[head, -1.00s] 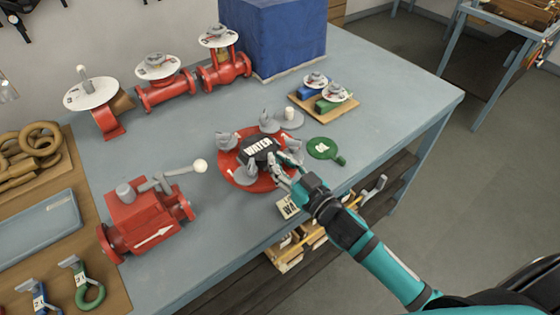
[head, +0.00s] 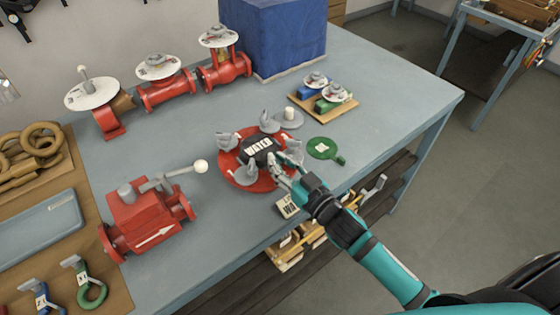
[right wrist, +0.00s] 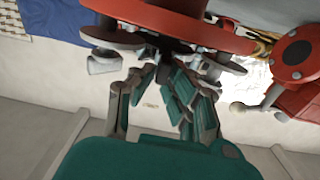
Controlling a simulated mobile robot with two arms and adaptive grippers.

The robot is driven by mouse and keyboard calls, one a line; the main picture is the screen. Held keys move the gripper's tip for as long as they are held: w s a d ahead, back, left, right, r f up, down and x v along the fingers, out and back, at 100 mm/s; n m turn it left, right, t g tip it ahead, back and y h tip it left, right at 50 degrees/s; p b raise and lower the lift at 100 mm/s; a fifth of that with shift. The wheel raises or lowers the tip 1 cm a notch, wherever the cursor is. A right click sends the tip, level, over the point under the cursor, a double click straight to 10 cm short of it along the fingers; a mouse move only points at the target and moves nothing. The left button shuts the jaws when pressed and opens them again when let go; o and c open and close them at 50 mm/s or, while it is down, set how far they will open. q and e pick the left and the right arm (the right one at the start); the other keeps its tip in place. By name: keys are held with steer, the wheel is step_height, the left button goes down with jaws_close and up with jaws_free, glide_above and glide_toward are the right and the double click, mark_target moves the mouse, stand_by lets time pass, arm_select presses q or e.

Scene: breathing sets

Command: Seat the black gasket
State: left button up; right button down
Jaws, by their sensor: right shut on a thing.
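The black gasket (head: 259,150), with a white "WATER" label on top, is over the middle of a round red flange (head: 237,180) on the table. Several grey lugs (head: 245,171) stand around it on the flange. My right gripper (head: 279,163) reaches in from the lower right and is shut on the gasket's near right edge. In the right wrist view the fingers (right wrist: 165,80) meet a dark part below the red flange (right wrist: 190,20). Whether the gasket rests fully on the flange cannot be told. My left gripper is not in view.
A green tagged disc (head: 322,148) lies right of the flange, with a grey disc (head: 288,119) behind it. A red lever valve (head: 140,220) stands at left. Red valves (head: 165,92) and a blue box (head: 285,38) stand behind. Table between them is clear.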

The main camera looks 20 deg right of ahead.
stand_by(0.5)
steer(key=shift+f+b, duration=0.7)
steer(key=shift+f, duration=0.55)
steer(key=c, duration=1.3)
jaws_free()
steer(key=shift+o, duration=0.2)
steer(key=shift+s+d, duration=0.1)
steer(key=shift+s, duration=0.05)
steer(key=shift+s+d, duration=0.1)
steer(key=shift+s, duration=0.25)
steer(key=v, duration=1.1)
steer(key=shift+r, duration=0.15)
